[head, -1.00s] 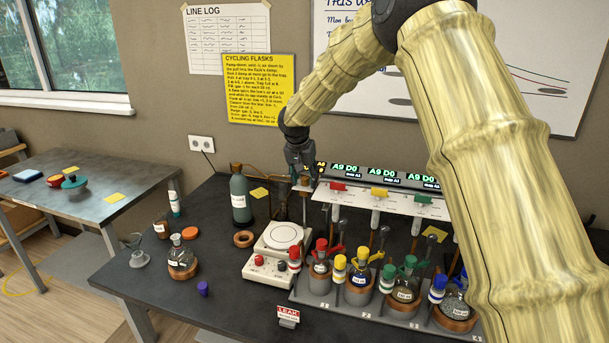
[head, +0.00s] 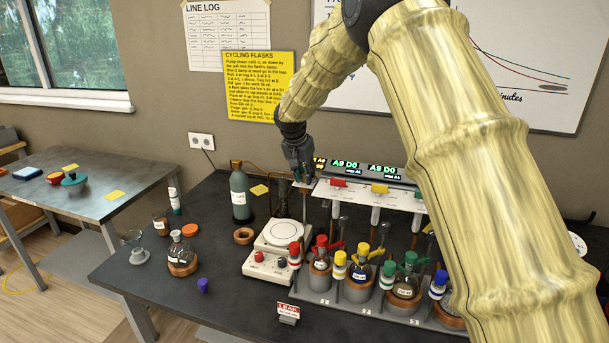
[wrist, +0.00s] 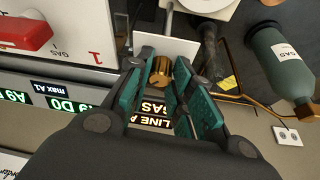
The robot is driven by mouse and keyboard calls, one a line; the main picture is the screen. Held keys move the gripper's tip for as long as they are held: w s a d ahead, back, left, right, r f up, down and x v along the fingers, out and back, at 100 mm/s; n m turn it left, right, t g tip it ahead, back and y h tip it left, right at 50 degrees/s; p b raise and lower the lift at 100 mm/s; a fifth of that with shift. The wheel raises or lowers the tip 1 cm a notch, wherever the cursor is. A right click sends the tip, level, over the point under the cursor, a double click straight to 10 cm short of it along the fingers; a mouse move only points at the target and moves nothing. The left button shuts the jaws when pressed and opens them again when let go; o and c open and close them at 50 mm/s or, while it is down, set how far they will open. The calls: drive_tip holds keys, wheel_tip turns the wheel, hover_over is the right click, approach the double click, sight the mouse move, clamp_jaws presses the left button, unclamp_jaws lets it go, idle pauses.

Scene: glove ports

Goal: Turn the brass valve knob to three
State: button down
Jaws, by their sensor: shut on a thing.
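The brass valve knob (wrist: 160,72) shows in the wrist view in front of a white plate, below the LINE A GAS display (wrist: 155,113) as the panel stands. My gripper (wrist: 159,80) has its teal finger pads on either side of the knob and is shut on it. In the head view my gripper (head: 302,178) points down at the left end of the white panel (head: 365,195). The knob is hidden there behind the fingers. I cannot read the number the knob points to.
A green GAS bottle (head: 239,197) stands left of my gripper, with brass tubing between. A hotplate (head: 281,236) and several stoppered flasks in a grey rack (head: 350,304) are below. Red (head: 339,183) and yellow (head: 380,188) levers sit right on the panel. The bench's front left is freer.

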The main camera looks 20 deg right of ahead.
drive_tip(key=shift+w+m+g+h, duration=0.1)
drive_tip(key=shift+m+g+h, duration=0.2)
drive_tip(key=shift+m, duration=0.75)
drive_tip(key=shift+w+m+g+h, duration=0.1)
drive_tip(key=shift+m+g+h, duration=0.15)
drive_tip(key=shift+m, duration=0.8)
drive_tip(key=shift+s+r, duration=0.1)
drive_tip(key=c, duration=1.3)
unclamp_jaws()
drive_tip(key=shift+o, duration=0.2)
